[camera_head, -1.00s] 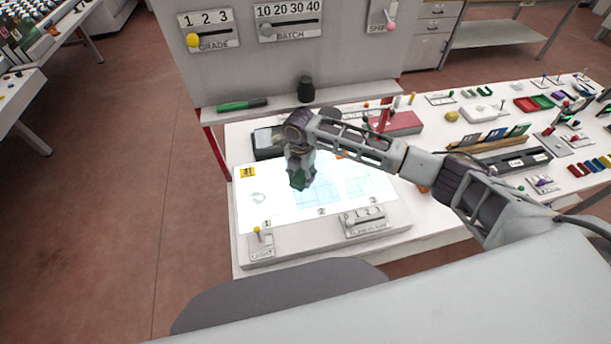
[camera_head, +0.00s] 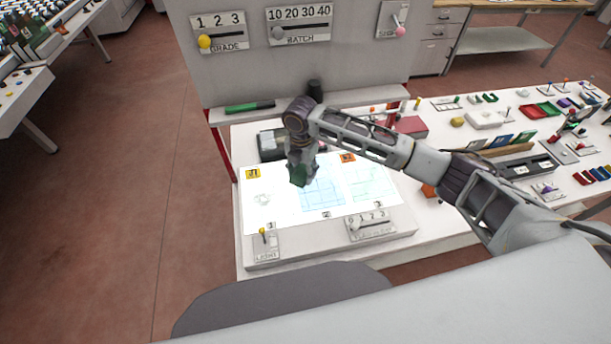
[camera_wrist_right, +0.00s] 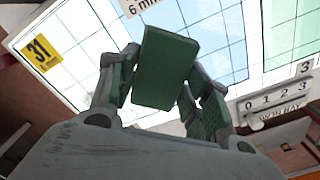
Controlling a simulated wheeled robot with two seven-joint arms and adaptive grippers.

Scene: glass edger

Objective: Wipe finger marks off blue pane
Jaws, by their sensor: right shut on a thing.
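The blue pane (camera_head: 324,196) lies in the middle of a bright light table (camera_head: 283,214); it is pale blue with grid lines. It also shows in the right wrist view (camera_wrist_right: 222,42). My right gripper (camera_head: 299,176) is at the pane's left upper edge, partly hiding it. In the right wrist view its two fingers are shut on a green block (camera_wrist_right: 165,68). The block covers part of the pane; whether it touches the glass I cannot tell. I cannot make out finger marks on the blue pane. My left gripper is not in view.
A pale green pane (camera_head: 372,183) lies to the right, and a grey smudge (camera_head: 262,199) shows at left. A yellow tag (camera_head: 253,174) and an orange tag (camera_head: 348,158) sit at the back. A lever (camera_head: 263,236) and numbered slider (camera_head: 368,222) are in front.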

